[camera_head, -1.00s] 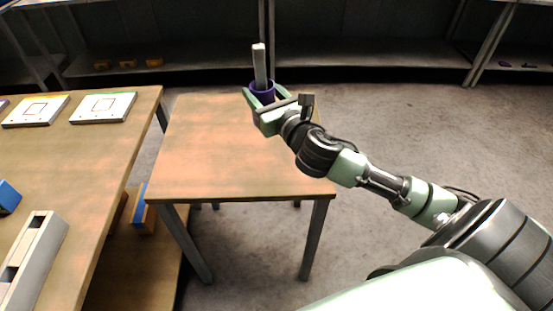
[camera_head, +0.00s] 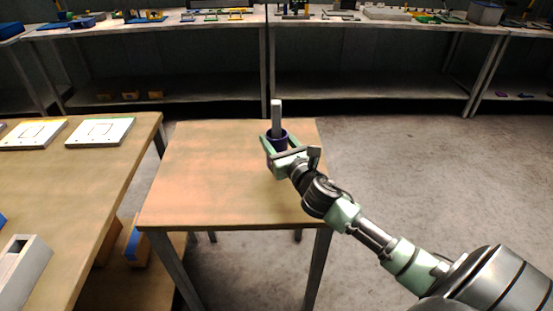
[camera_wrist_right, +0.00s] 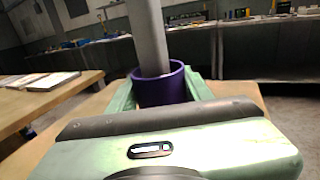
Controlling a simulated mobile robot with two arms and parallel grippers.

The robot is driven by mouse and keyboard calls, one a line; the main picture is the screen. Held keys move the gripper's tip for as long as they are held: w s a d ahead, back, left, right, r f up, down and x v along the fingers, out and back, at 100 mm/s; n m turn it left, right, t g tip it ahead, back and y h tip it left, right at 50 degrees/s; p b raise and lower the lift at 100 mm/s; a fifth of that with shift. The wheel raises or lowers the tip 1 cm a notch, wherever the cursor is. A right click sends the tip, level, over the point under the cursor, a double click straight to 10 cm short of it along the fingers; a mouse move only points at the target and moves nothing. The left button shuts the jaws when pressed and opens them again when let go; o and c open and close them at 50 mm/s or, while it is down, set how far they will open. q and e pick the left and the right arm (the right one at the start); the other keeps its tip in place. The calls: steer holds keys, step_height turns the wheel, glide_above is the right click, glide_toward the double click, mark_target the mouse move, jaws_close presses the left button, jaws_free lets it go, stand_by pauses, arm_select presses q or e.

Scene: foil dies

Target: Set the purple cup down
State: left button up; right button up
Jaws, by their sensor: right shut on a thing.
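The purple cup (camera_head: 277,141) is upright between the fingers of my right gripper (camera_head: 275,143), over the far right part of the small wooden table (camera_head: 205,175). A light grey bar stands up out of the cup (camera_head: 276,113). In the right wrist view the purple cup (camera_wrist_right: 160,85) sits between the two green fingers, with the grey bar (camera_wrist_right: 147,35) rising from it. The gripper is shut on the cup. The cup's base is hidden, so I cannot tell whether it touches the tabletop. My left gripper is not in view.
A longer wooden table (camera_head: 75,185) on the left holds two white plates (camera_head: 100,131) and a grey block (camera_head: 22,268). Shelving (camera_head: 370,88) with many items runs along the back wall. The small table's left and front areas are clear.

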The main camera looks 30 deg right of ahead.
steer(key=shift+f+b, duration=0.6)
steer(key=shift+f, duration=2)
steer(key=shift+f, duration=0.1)
steer(key=o, duration=1.4)
steer(key=shift+s, duration=0.1)
steer(key=s, duration=0.4)
steer(key=s+a, duration=0.1)
steer(key=s, duration=0.2)
steer(key=s+a+b, duration=0.1)
steer(key=s, duration=0.3)
steer(key=shift+s, duration=0.35)
